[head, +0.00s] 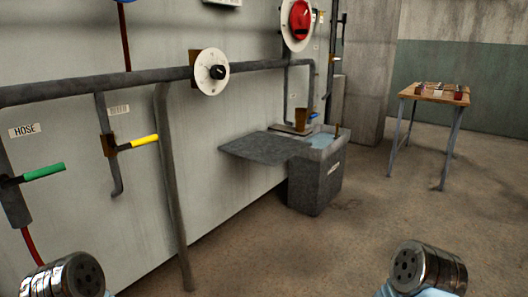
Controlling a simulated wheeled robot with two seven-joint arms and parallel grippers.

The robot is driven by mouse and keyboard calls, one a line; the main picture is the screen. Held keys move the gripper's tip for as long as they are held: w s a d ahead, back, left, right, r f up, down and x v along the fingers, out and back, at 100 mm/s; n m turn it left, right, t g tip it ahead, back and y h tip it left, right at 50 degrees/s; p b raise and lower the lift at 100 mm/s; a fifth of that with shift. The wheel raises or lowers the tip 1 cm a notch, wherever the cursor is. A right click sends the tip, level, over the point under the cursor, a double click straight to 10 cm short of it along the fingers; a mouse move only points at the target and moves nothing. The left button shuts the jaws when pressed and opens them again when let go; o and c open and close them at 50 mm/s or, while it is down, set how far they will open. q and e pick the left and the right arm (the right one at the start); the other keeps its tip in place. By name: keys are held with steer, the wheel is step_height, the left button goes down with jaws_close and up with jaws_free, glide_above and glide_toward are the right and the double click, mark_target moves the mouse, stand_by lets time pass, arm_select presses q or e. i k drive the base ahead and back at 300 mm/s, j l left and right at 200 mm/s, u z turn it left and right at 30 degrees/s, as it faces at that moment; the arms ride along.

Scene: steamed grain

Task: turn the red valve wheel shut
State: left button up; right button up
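A red wheel-like part (300,20) sits on a round white plate (296,46) high on the wall panel, at the top of the head view, right of the middle. It is small and partly shaded, so I cannot tell how far it is turned. Nothing of mine is near it. Rounded metal parts of my arms show at the bottom left and bottom right corners. No gripper fingers are visible on either side.
A black knob on a white disc (203,80) sits on the grey pipe. Yellow (144,141) and green (44,171) lever handles stick out at left. A grey basin (314,185) stands by the wall. A wooden-topped table (425,92) is at right. The floor between is clear.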

mark_target(300, 18)
steer(key=i+l, duration=1.3)
steer(key=l, duration=0.25)
steer(key=i+l, duration=0.65)
steer(key=l, duration=0.1)
